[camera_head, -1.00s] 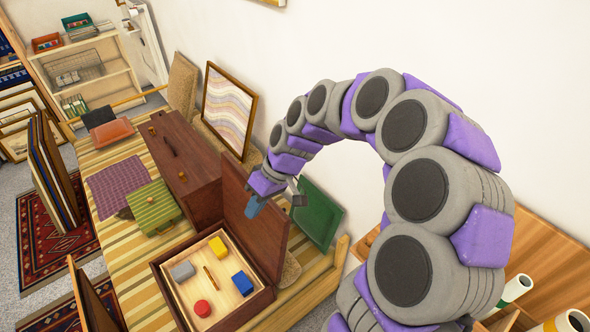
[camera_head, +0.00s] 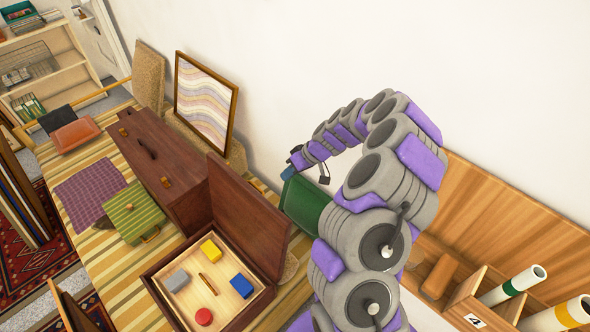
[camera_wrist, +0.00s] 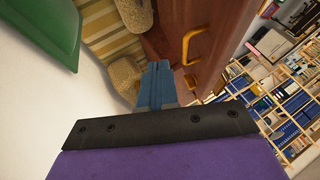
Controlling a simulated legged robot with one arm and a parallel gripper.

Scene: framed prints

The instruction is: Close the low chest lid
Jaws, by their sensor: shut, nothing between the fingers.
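The low chest (camera_head: 160,273) is an open brown wooden box with a pale inside. Its lid (camera_head: 246,222) stands up on the right side of the box, tilted slightly back. My gripper (camera_head: 289,172) is raised near the wall, beyond the lid's upper edge and apart from it in the head view. In the wrist view its blue fingers (camera_wrist: 157,82) are together and empty. A brown wooden panel with a brass handle (camera_wrist: 193,46) is close beside the fingers there; I cannot tell for sure whether it is the lid's outer face.
Inside the chest are blue (camera_head: 241,286), yellow (camera_head: 210,249), grey (camera_head: 176,280) and red (camera_head: 204,316) pieces. A longer closed brown chest (camera_head: 165,165) stands behind it. A green case (camera_head: 134,213), a green panel (camera_head: 305,204) and a framed print (camera_head: 205,103) are nearby.

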